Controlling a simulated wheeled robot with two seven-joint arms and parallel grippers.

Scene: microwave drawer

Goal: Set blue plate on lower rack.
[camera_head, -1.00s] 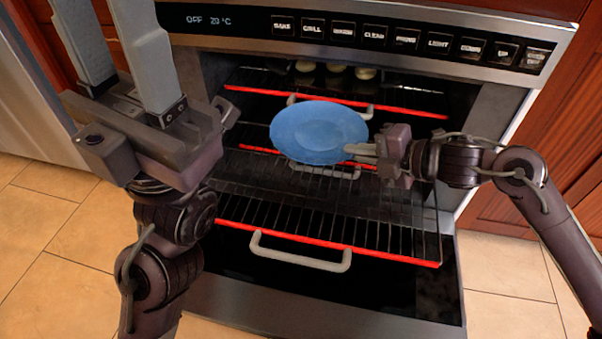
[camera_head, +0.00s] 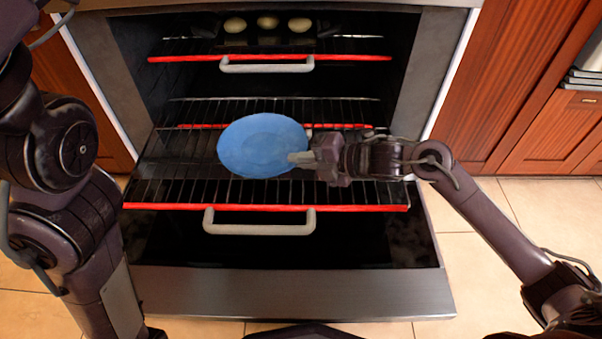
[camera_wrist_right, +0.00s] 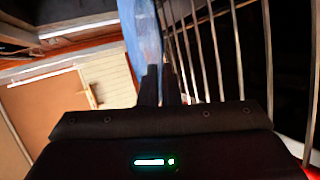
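The blue plate (camera_head: 262,145) is held over the pulled-out lower rack (camera_head: 265,207), which has a red front bar and a grey handle. I cannot tell whether the plate touches the wires. My right gripper (camera_head: 300,158) is shut on the plate's right rim. In the right wrist view, the plate (camera_wrist_right: 142,35) stands edge-on at the fingertips (camera_wrist_right: 160,85), with rack wires (camera_wrist_right: 205,50) close to its right. Part of my left arm fills the left side of the head view; its gripper is out of view.
Another red bar (camera_head: 350,127) shows behind the plate. The open oven door (camera_head: 290,292) lies below the lower rack. Wooden cabinets (camera_head: 530,70) stand at right.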

